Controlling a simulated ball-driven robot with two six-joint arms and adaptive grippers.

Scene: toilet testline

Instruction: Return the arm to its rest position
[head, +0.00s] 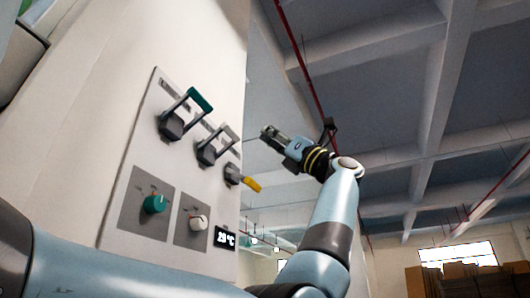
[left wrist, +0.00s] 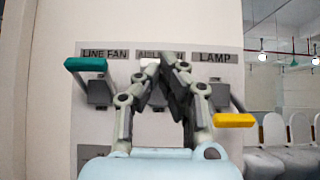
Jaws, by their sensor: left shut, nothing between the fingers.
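My left arm comes in from the lower left of the head view, bends up, and its left gripper (head: 272,135) points left toward the wall panel. The gripper stands clear to the right of the levers. In the left wrist view the fingers (left wrist: 160,72) meet with nothing between them. They cover most of the middle lever and part of its label. The panel (head: 125,215) carries a green-handled lever (head: 200,98), a grey-handled lever (head: 229,131) and a yellow-handled lever (head: 251,184). The green handle (left wrist: 86,63) and yellow handle (left wrist: 234,120) show either side of the fingers. My right gripper is out of view.
Below the levers are a green knob (head: 155,203), a white knob (head: 198,222) and a display (head: 225,238) reading about 29 °C. White toilets (left wrist: 290,150) stand at the right of the wrist view. Brown boxes (head: 465,281) are far right. Open room lies right of the panel.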

